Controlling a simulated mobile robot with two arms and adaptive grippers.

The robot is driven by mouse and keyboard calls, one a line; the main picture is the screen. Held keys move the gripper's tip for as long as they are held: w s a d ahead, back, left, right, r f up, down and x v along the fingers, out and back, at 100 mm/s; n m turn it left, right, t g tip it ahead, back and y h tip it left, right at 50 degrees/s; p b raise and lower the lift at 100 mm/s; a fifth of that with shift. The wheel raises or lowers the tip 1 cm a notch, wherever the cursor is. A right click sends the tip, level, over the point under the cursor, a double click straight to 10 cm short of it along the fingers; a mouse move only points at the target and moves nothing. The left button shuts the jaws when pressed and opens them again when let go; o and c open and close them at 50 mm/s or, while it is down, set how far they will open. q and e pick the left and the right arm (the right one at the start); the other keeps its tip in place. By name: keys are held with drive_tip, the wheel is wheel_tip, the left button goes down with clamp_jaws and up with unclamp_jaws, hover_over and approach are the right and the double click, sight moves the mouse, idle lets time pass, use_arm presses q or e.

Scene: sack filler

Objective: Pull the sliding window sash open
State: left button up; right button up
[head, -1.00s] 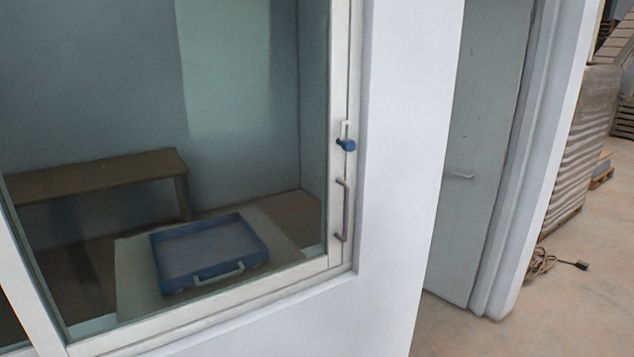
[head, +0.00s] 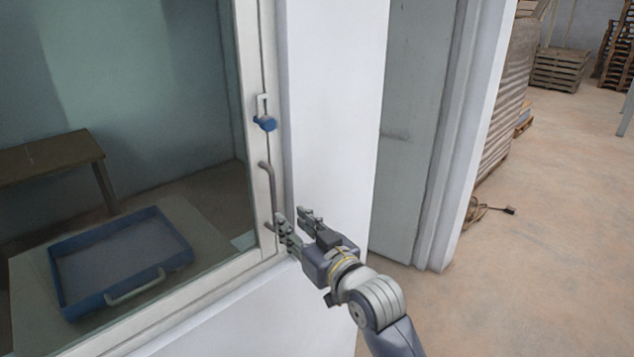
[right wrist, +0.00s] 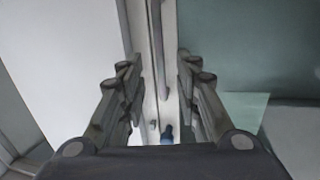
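The window sash (head: 248,130) has a pale frame around a large glass pane and looks shut. A grey bar handle (head: 268,190) stands upright on its right stile, below a blue latch knob (head: 265,123). My right gripper (head: 291,214) is open and empty at the lower end of the handle. In the right wrist view the fingers (right wrist: 159,65) are spread to either side of the handle bar (right wrist: 161,50), with the blue knob (right wrist: 167,133) lower in the picture. I cannot tell whether a finger touches the handle. My left gripper is not in view.
Behind the glass, a blue tray (head: 62,282) lies on a light surface near a brown bench (head: 50,158). A white wall (head: 335,100) borders the window on the right, then a grey door (head: 405,150). A cable (head: 478,212) lies on the otherwise open floor.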

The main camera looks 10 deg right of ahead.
sight(274, 192)
drive_tip(key=shift+t, duration=0.3)
drive_tip(key=w+a+r+p, duration=0.1)
drive_tip(key=w, duration=0.1)
drive_tip(key=w+a+r, duration=0.1)
drive_tip(key=w, duration=0.1)
drive_tip(key=w+a+r+p, duration=0.1)
drive_tip(key=w, duration=0.2)
drive_tip(key=shift+r+p, duration=0.1)
drive_tip(key=shift+p, duration=0.2)
drive_tip(key=shift+x, duration=1.1)
clamp_jaws()
